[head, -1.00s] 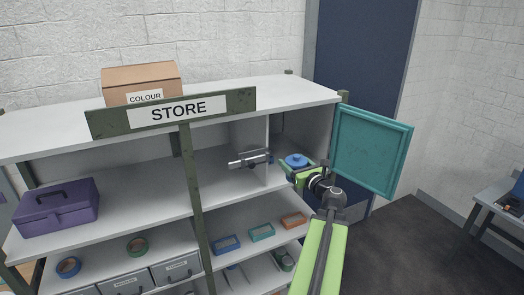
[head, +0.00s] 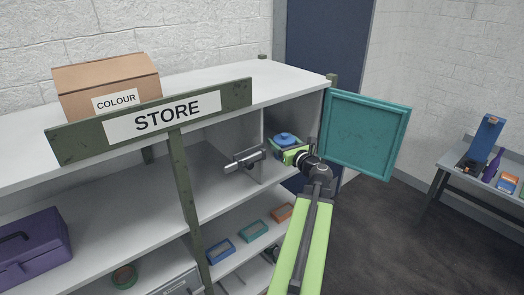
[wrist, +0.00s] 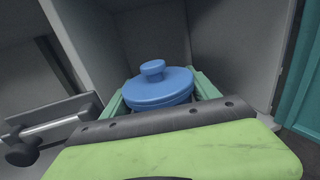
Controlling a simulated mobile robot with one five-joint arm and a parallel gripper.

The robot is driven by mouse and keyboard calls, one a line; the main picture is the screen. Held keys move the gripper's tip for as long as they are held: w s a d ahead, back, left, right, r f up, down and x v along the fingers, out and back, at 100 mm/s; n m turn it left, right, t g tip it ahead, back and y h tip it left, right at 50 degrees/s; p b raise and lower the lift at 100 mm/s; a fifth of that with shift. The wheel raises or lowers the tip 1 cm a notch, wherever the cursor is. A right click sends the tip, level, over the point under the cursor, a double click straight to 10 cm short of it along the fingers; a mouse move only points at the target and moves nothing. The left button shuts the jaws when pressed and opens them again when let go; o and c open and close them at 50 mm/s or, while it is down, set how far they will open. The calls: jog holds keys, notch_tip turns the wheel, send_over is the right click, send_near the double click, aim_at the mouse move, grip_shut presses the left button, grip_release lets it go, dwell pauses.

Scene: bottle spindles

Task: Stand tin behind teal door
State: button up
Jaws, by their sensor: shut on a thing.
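The tin (head: 284,138), blue with a round knobbed lid, is held upright in my gripper (head: 289,150) at the mouth of the right-end compartment of the shelf unit. In the wrist view the tin (wrist: 158,88) sits between the gripper fingers (wrist: 160,97), its lower part hidden by the gripper. The teal door (head: 365,133) stands wide open to the right of the compartment. Its edge shows at the right of the wrist view (wrist: 304,85). The grey compartment walls (wrist: 225,45) rise beyond the tin, and no other object shows inside. Whether the tin touches the floor there is unclear.
A grey bracket with a cylindrical bar (head: 245,159) sticks out just left of the compartment. The STORE sign (head: 160,118) and its green post (head: 190,205) stand further left. A purple toolbox (head: 30,250) is on the left shelf. A side table (head: 450,165) stands far right.

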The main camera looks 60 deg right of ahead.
jog(key=w+d+f+b, duration=0.4)
jog(key=w+f+b, duration=0.2)
jog(key=w, duration=0.4)
jog(key=shift+d+f, duration=0.3)
jog(key=shift+f, duration=0.2)
notch_tip(320, 180, down, 4)
jog(key=b, duration=0.4)
jog(key=shift+w+f+b, duration=0.1)
jog(key=shift+f+b, duration=0.1)
jog(key=shift+b, duration=0.2)
jog(key=shift+r, duration=0.25)
jog(key=shift+f, duration=0.2)
jog(key=o, duration=1.8)
jog(key=shift+o, duration=0.2)
jog(key=shift+r, duration=0.15)
jog(key=shift+s+a+r+p, duration=0.1)
jog(key=shift+s+a+p, duration=0.1)
jog(key=shift+p, duration=0.1)
jog(key=v, duration=1.1)
jog(key=shift+s+a, duration=0.1)
jog(key=shift+s, duration=0.2)
